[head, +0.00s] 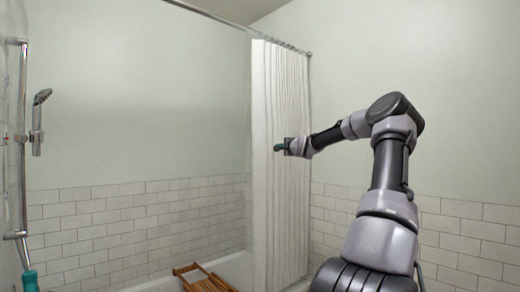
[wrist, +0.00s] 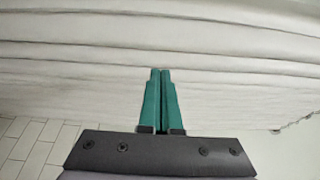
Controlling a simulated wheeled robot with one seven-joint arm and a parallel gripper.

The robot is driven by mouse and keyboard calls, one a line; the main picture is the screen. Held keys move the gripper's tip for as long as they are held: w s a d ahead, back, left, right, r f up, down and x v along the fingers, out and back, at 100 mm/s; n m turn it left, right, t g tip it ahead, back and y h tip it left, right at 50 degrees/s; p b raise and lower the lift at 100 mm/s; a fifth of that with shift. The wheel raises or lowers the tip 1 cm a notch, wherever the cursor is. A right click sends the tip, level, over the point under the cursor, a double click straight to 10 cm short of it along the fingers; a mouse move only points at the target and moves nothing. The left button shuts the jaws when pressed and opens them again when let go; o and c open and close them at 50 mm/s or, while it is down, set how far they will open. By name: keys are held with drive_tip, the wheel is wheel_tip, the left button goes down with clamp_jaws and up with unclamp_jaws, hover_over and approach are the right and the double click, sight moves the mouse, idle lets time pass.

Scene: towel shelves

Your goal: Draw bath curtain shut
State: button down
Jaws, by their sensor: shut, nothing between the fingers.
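The bath curtain (head: 280,200) is white with vertical folds. It hangs bunched at the right end of the curtain rod (head: 235,22), and the rest of the rod to the left is bare. My gripper (head: 279,147) is at the curtain's face, around mid-height, with its teal fingers pointing left. In the wrist view the two fingers (wrist: 160,72) are together with no cloth between them. The curtain's folds (wrist: 160,35) fill the upper part of that view, right by the fingertips. I cannot tell whether the tips touch the cloth.
The bathtub (head: 235,268) lies at the bottom, with a wooden rack (head: 203,280) on it. A hand shower (head: 40,97) is on a rail (head: 22,150) at the left wall. The space left of the curtain, under the rod, is clear.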

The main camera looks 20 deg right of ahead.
drive_tip(key=w, duration=1)
drive_tip(key=shift+s+a, duration=0.25)
drive_tip(key=shift+a, duration=0.4)
drive_tip(key=shift+s+a, duration=0.25)
drive_tip(key=shift+a, duration=0.45)
drive_tip(key=shift+s+a, duration=0.25)
drive_tip(key=shift+a, duration=0.4)
